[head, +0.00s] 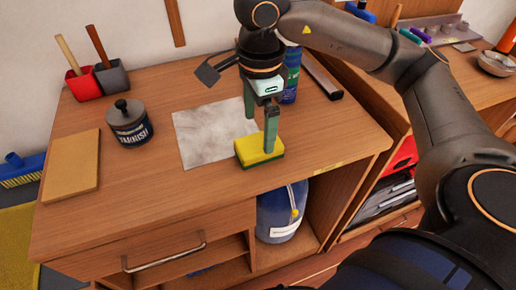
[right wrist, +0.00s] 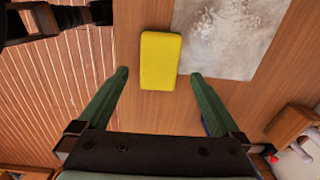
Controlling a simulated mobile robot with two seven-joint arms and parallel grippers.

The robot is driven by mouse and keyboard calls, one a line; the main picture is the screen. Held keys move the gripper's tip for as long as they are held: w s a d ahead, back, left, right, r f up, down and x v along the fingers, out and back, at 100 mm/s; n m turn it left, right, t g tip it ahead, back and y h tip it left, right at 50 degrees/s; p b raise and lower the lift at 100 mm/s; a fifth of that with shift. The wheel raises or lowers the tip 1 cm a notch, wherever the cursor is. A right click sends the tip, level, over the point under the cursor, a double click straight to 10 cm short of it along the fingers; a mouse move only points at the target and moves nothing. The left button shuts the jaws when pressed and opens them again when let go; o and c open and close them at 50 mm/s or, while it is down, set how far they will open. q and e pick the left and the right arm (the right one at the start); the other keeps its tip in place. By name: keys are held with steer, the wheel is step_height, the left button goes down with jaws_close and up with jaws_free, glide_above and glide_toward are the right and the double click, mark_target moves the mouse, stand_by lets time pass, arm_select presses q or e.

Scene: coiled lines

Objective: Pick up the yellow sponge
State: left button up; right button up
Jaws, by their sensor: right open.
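The yellow sponge (head: 259,149) with a green underside lies flat on the wooden bench top, near its front edge. It also shows in the right wrist view (right wrist: 160,60), just ahead of and between my fingertips. My right gripper (head: 260,133) points down at the sponge with its green fingers spread wide. In the right wrist view the right gripper (right wrist: 157,75) is open and empty, with one finger to each side of the sponge's near end. My left gripper is not in view.
A grey-white sheet (head: 205,135) lies beside the sponge. A varnish tin (head: 129,123), a wooden board (head: 72,165) and red and grey holders (head: 84,84) stand to the left. A blue-green can (head: 291,78) stands behind my gripper. An open shelf holds a blue container (head: 280,215).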

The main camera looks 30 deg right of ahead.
mark_target(259, 143)
step_height(259, 143, down, 6)
steer(key=shift+r, duration=0.1)
stand_by(0.4)
steer(key=c, duration=1.3)
steer(key=shift+r, duration=0.15)
